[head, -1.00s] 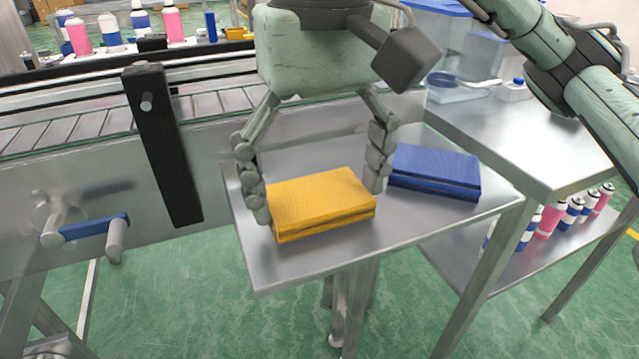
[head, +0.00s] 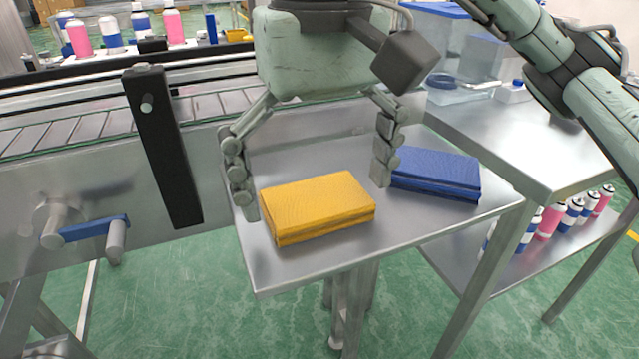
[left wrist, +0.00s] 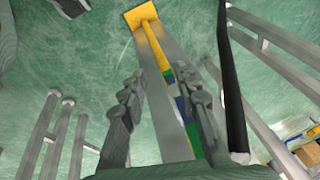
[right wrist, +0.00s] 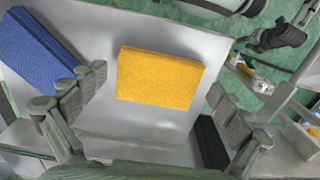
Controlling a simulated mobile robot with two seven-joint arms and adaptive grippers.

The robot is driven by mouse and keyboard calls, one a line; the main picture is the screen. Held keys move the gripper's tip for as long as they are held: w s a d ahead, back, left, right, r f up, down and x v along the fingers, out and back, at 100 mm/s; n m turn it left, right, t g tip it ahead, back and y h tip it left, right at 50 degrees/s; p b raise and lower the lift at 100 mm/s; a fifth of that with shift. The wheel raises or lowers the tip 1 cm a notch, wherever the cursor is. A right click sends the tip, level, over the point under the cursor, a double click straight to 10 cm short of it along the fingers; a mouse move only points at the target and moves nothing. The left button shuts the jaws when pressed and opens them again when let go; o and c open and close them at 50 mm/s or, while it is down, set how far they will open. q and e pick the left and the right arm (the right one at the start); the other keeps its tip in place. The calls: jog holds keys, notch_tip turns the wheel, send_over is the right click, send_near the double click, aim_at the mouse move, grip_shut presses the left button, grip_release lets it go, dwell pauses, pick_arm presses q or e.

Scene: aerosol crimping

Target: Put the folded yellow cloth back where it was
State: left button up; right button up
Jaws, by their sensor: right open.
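The folded yellow cloth (head: 317,204) lies flat on a small steel side table (head: 270,268). It also shows in the right wrist view (right wrist: 160,77), with clear table around it. My right gripper (head: 312,196) is open, with one finger on each side of the yellow cloth and a gap to both. It also shows in the right wrist view (right wrist: 155,95), empty. A folded blue cloth (head: 436,172) lies right of the yellow one, close to the gripper's right finger. My left gripper (left wrist: 165,115) shows only in the left wrist view, fingers apart and nothing between them.
A conveyor (head: 70,125) with a black upright post (head: 162,145) runs along the left. A higher steel table (head: 530,150) stands at the right, with a clear bin (head: 455,80) on it and spray cans (head: 550,220) on its lower shelf. The side table's front strip is bare.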

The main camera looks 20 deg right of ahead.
aim_at(319, 203)
pick_arm(q)
notch_tip(319, 203, down, 6)
jog(key=p, duration=0.2)
jog(key=shift+d, duration=0.2)
pick_arm(e)
notch_tip(319, 203, up, 12)
pick_arm(q)
jog(key=shift+h, duration=0.3)
pick_arm(e)
jog(key=shift+s, duration=0.1)
